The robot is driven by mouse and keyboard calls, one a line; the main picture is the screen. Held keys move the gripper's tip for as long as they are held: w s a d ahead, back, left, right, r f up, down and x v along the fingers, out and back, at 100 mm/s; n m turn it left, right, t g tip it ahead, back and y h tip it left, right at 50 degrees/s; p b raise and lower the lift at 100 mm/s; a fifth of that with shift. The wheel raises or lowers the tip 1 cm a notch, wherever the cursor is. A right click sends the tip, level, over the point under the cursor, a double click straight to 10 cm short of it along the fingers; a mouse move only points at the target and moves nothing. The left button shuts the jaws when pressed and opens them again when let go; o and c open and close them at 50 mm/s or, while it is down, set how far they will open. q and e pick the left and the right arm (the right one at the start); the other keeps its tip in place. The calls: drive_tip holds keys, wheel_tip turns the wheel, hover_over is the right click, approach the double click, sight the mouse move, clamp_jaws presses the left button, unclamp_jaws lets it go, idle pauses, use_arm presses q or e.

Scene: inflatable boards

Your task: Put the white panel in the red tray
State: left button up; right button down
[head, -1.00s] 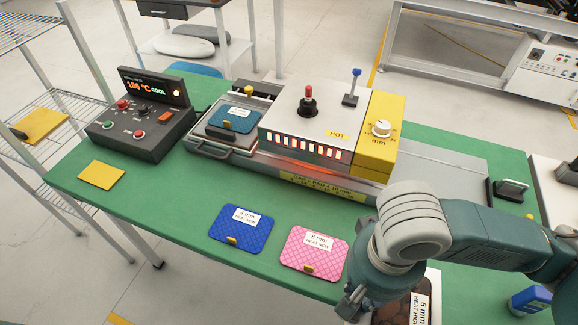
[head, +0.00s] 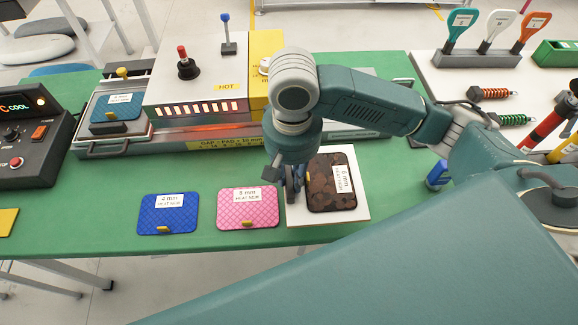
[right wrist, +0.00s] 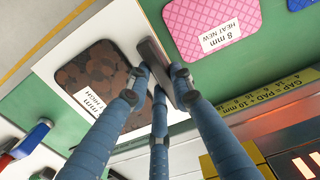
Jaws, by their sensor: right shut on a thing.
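The white panel (head: 350,212) lies flat on the green bench near its front edge. A brown patterned 6 mm pad (head: 335,183) lies on it. In the right wrist view the panel (right wrist: 128,28) has a dark bar-like handle (right wrist: 155,57) beside the pad (right wrist: 88,75). My right gripper (head: 292,190) is over the panel's left part, pointing down. Its fingers (right wrist: 165,88) are shut on the dark handle. The panel still appears to rest on the bench. No red tray is visible. My left gripper is not in view.
Pink (head: 248,207) and blue (head: 168,214) pads lie left of the panel. Behind stands a heater press (head: 195,75) with a glowing slot.

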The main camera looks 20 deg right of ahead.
drive_tip(key=w, duration=0.2)
drive_tip(key=w+d, duration=0.1)
drive_tip(key=w, duration=0.2)
drive_tip(key=shift+w+d+p, duration=0.3)
drive_tip(key=shift+d, duration=0.1)
drive_tip(key=shift+f, duration=1.35)
wheel_tip(320, 180, down, 4)
drive_tip(key=shift+r+p, duration=0.2)
drive_tip(key=shift+p, duration=0.3)
drive_tip(key=shift+w+d+f, duration=0.1)
drive_tip(key=shift+w+f, duration=0.1)
drive_tip(key=shift+f, duration=0.15)
drive_tip(key=shift+f, duration=0.1)
drive_tip(key=c, duration=1.5)
unclamp_jaws()
